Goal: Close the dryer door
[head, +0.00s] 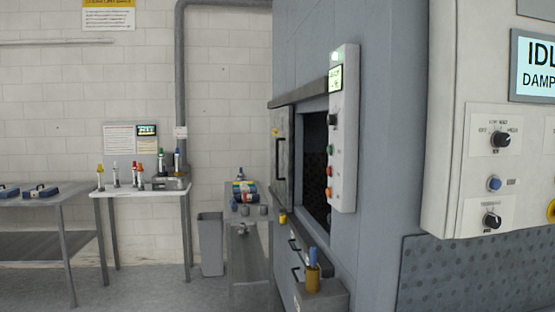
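A tall grey machine (385,130) stands right of centre, seen at a steep angle, and appears to be the dryer. A grey door panel (290,182) with a black vertical handle (279,159) is at its left side. Beside it, a dark opening (315,150) shows, so the door looks open. A control panel (344,130) with a lit screen and several buttons partly covers the opening. How the door is hinged or slides is hard to tell from here. Neither of my grippers is in view.
A large control box (450,150) with knobs and a display fills the near right. A white-topped table (140,192) with bottles, a grey bin (211,245) and a bench (40,199) stand left. Floor between them is clear.

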